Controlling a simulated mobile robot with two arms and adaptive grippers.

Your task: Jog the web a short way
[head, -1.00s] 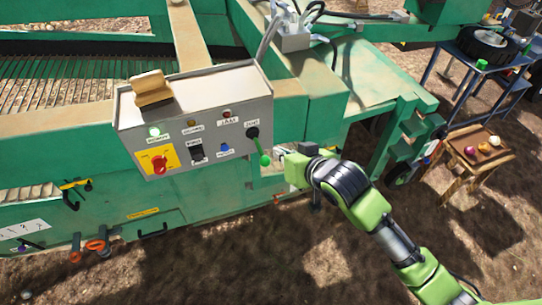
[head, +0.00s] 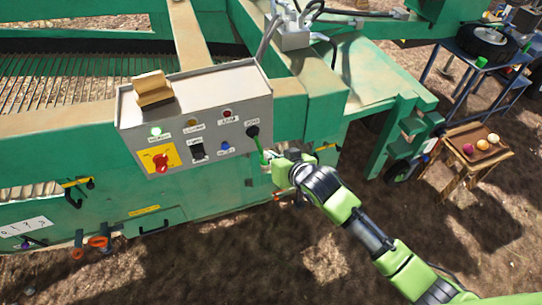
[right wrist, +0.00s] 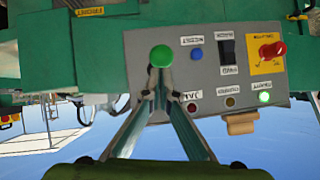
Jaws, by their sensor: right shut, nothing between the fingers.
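The grey control box (head: 195,120) is fixed to the side of the green machine. At its right end a jog lever (head: 259,145) hangs from a black boot, with a green shaft slanting down. In the right wrist view, which is upside down, its round green knob (right wrist: 161,56) shows just beyond the fingertips. My right gripper (head: 269,158) is at the lever's lower end, its fingers shut with nothing between them; they also show in the right wrist view (right wrist: 160,78). I cannot tell whether they touch the knob. The rod web (head: 70,85) lies behind the box. My left gripper is out of view.
A red rotary switch (head: 161,161), a black rocker switch (head: 197,152) and a blue button (head: 225,146) are left of the lever. A green lamp (head: 155,132) is lit. A tan block (head: 153,90) sits on the box. A wooden stand (head: 478,148) with onions is at right.

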